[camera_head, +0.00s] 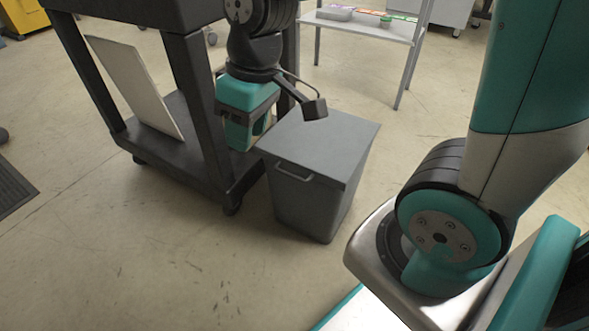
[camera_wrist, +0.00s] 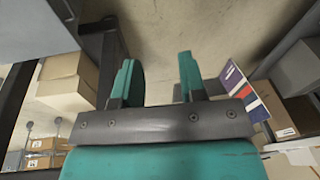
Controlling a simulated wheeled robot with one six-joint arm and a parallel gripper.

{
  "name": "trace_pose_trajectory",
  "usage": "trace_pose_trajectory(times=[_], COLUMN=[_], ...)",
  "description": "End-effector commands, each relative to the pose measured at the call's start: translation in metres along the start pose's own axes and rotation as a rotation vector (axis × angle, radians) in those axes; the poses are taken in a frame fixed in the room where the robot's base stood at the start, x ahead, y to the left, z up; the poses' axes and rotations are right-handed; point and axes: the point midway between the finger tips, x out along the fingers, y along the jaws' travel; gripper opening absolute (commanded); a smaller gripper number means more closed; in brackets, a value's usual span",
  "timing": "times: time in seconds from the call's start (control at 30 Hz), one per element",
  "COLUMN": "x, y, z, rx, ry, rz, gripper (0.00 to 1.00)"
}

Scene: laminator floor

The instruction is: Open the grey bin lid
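The grey bin (camera_head: 312,205) stands on the floor right of the black cart. Its flat grey lid (camera_head: 325,145) lies closed on top. A bar handle (camera_head: 294,171) shows on the bin's front left side, just below the lid edge. My gripper (camera_head: 246,146) points down at the lid's left edge, between cart and bin, partly hidden by its own housing. In the wrist view my gripper's two teal fingers (camera_wrist: 158,78) are apart with nothing between them. The handle cannot be made out there.
The black cart (camera_head: 192,155) is close on the left, with a pale panel (camera_head: 135,85) leaning on its lower shelf. A white table (camera_head: 362,25) stands behind. Floor in front of the bin is clear. Cardboard boxes (camera_wrist: 68,82) show in the wrist view.

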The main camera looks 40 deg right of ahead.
Motion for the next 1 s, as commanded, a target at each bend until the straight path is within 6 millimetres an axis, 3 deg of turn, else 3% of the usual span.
trace_pose_trajectory(times=[0.03,0.1,0.2,0.3,0.4,0.57,1.0], x=[0.026,0.049,0.077,0.095,0.105,0.123,0.217], y=[0.033,0.077,0.129,0.163,0.18,0.189,0.216], z=[-0.006,-0.012,-0.012,-0.008,-0.005,-0.002,0.015], rx=[0.036,0.066,0.092,0.101,0.103,0.101,0.1], ry=[-0.026,-0.053,-0.1,-0.138,-0.16,-0.166,-0.167], rz=[0.049,0.124,0.214,0.275,0.308,0.317,0.314], gripper=[0.38,0.38,0.38,0.38,0.38,0.38,0.38])
